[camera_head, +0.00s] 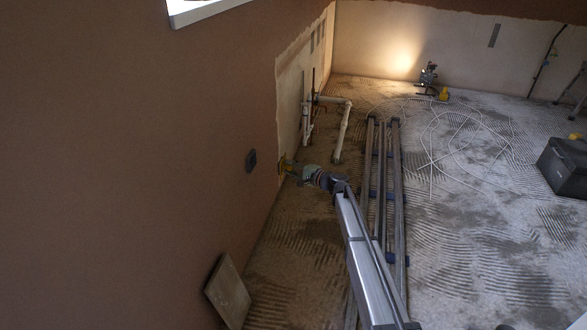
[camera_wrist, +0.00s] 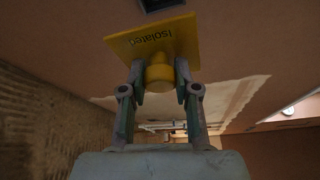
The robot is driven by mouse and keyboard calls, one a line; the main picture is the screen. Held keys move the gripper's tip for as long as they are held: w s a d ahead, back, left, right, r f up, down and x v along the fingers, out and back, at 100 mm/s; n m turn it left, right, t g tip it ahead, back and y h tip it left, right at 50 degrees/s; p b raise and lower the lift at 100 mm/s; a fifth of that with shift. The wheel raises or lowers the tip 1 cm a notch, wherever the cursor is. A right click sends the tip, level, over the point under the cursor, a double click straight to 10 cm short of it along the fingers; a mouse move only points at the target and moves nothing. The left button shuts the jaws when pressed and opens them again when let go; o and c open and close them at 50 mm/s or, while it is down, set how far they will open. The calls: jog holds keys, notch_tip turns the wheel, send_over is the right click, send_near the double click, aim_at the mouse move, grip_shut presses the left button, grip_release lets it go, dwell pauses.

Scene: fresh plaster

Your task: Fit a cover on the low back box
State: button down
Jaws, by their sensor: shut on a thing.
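My gripper (camera_wrist: 160,88) is shut on the round knob of a yellow cover (camera_wrist: 180,35), a square plate with the word "Isolated" upside down on it. In the head view the cover (camera_head: 283,166) shows small, close to the brown wall, with my gripper (camera_head: 291,169) behind it. A dark back box (camera_head: 251,160) is on the wall to the left of the cover. In the wrist view a dark box (camera_wrist: 160,4) shows at the top edge, partly cut off, beyond the cover. I see a gap between it and the plate.
White pipes (camera_head: 343,130) stand by the wall beyond my gripper. A board (camera_head: 228,292) leans at the wall's foot. Rails (camera_head: 394,190) run along the floor. A grey toolbox (camera_head: 565,165) and loose white cable (camera_head: 432,150) lie right. A yellow object (camera_head: 443,94) stands far off.

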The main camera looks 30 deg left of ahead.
aim_at(283, 167)
jog(key=s+a+p, duration=0.1)
jog(key=s+a, duration=0.3)
jog(key=a, duration=0.7)
dwell(1.1)
jog(key=shift+s+a, duration=0.1)
jog(key=shift+a, duration=0.25)
dwell(0.5)
jog(key=c, duration=0.8)
grip_release()
jog(key=shift+o, duration=0.2)
jog(key=shift+d, duration=0.2)
jog(key=shift+w+d+b, duration=0.3)
jog(key=shift+w+d, duration=0.1)
jog(key=shift+d, duration=0.65)
jog(key=shift+w+d+b, duration=0.25)
jog(key=shift+w+d, duration=0.15)
jog(key=shift+d, duration=0.65)
jog(key=shift+w+d+b, duration=0.3)
jog(key=shift+w+d, duration=0.1)
jog(key=shift+d, duration=0.65)
